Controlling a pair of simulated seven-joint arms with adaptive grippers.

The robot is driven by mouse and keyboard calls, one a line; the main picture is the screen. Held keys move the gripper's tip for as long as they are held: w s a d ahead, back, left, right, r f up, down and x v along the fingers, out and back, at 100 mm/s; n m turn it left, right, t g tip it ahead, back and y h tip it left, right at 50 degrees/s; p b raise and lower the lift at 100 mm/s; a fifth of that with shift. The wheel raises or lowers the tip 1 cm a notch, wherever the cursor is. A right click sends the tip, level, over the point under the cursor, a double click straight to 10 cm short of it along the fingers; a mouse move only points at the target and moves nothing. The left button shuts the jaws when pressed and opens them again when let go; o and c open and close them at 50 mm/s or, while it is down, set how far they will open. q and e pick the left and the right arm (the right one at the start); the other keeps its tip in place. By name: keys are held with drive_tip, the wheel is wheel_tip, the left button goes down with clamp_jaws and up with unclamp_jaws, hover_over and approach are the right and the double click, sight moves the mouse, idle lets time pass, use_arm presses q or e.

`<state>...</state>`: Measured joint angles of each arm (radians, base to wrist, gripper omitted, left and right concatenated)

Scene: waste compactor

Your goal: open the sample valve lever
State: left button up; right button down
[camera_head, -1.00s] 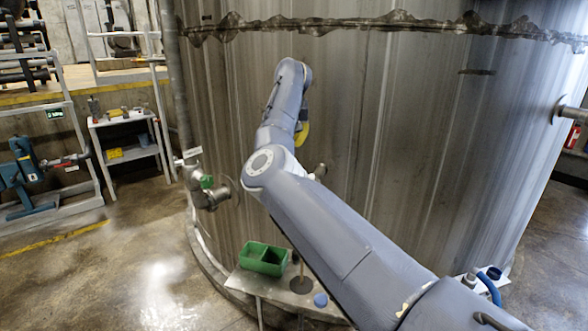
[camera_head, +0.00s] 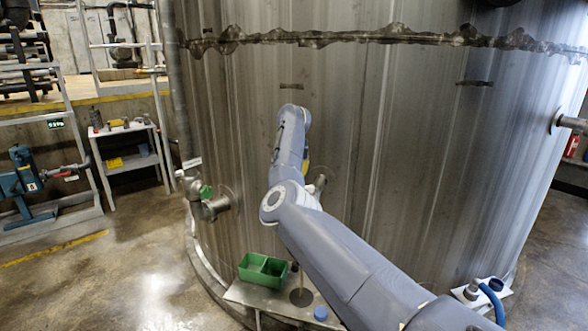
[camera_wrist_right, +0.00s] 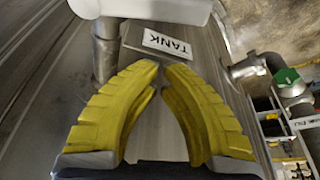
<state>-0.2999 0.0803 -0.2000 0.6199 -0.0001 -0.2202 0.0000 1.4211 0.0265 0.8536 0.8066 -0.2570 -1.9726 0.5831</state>
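A metal pipe stub (camera_head: 320,182) sticks out of the tank wall, partly behind my right arm. In the right wrist view a grey pipe (camera_wrist_right: 105,52) meets a white, rounded part (camera_wrist_right: 155,9) cut off by the top edge. I cannot tell whether that part is the sample valve lever. My right gripper (camera_wrist_right: 161,68) has yellow fingers, tips nearly together with nothing between them, below a plate marked TANK (camera_wrist_right: 167,43). In the head view it is mostly hidden behind my arm. A green-handled valve (camera_head: 206,192) is on the tank's left side. My left gripper is not in view.
The large steel tank (camera_head: 420,150) fills the middle. A green divided bin (camera_head: 263,268) and a blue cap (camera_head: 320,313) are on the low metal shelf. A blue hose (camera_head: 492,300) is at lower right. Open floor (camera_head: 120,275) lies to the left.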

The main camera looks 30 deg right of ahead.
drive_tip(key=shift+s+a+r, duration=0.1)
drive_tip(key=shift+s+a, duration=0.5)
drive_tip(key=shift+s, duration=0.2)
drive_tip(key=shift+s+a, duration=0.55)
drive_tip(key=shift+s, duration=0.2)
